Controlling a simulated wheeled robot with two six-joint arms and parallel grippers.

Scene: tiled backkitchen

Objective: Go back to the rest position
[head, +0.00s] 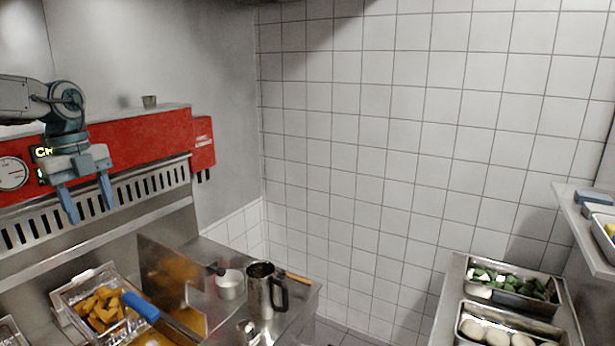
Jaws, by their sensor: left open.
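My left gripper (89,205) is raised at the left of the head view, in front of the red panel (140,138) and the slotted metal vent strip. Its two blue-grey fingers point down and stand apart, with nothing between them. It hangs above and apart from the fryer basket (62,298), which holds orange-yellow pieces (100,306) and has a blue handle (140,306). My right gripper is not in view.
A small pot (230,286) and a steel jug (260,293) with a dark handle stand on the metal counter. At right, trays hold green pieces (507,282) and round white items (497,338). A shelf (582,225) juts from the right. The tiled wall is bare.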

